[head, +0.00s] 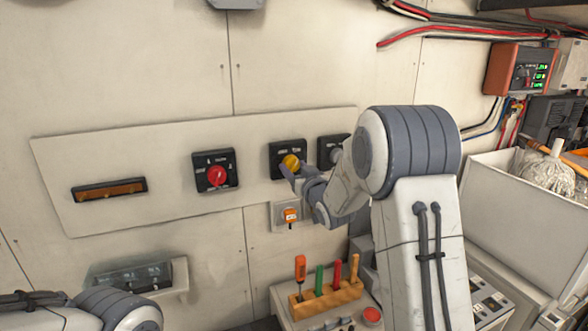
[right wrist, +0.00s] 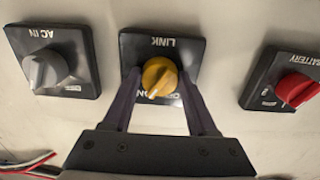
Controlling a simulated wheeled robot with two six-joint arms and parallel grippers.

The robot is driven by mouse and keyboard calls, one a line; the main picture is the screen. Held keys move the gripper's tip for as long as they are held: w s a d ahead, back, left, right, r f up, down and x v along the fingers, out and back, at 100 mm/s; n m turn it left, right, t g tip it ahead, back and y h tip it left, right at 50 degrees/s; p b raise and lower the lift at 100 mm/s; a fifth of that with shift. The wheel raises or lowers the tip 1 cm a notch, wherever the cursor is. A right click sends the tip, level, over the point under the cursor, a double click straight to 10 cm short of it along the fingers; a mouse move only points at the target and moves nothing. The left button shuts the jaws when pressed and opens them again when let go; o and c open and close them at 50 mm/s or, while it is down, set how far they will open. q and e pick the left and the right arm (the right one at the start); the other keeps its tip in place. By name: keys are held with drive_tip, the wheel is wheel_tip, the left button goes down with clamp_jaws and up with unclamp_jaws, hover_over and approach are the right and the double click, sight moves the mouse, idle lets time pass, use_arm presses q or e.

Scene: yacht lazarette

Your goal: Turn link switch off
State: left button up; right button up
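The link switch is a yellow rotary knob (right wrist: 158,75) on a black plate marked LINK (right wrist: 190,48), upside down in the right wrist view. A pale mark on the knob points toward the plate's lettered lower edge in that view. My right gripper (right wrist: 160,105) is open, with one finger on each side of the knob. The fingers look apart from the knob; contact cannot be told. In the head view the yellow knob (head: 291,162) shows beside my right gripper (head: 290,172), which partly covers its plate. My left gripper is out of view; only arm parts show at lower left.
The red battery switch (head: 217,175) and the grey AC IN switch (right wrist: 46,70) flank the link switch closely. Below are an orange-plugged socket (head: 290,214) and a tool rack (head: 325,297). A white bin (head: 505,225) stands right.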

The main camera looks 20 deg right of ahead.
drive_tip(key=shift+f+n+b, duration=0.15)
drive_tip(key=shift+n+b, duration=0.15)
drive_tip(key=shift+b, duration=0.5)
drive_tip(key=n+b, duration=0.8)
drive_tip(key=b, duration=0.5)
drive_tip(key=shift+d+n, duration=0.15)
drive_tip(key=shift+n, duration=0.25)
drive_tip(key=shift+r+n+b, duration=0.2)
drive_tip(key=shift+n+b, duration=1.05)
drive_tip(key=shift+n, duration=0.05)
drive_tip(key=o, duration=1.4)
drive_tip(key=shift+c, duration=0.2)
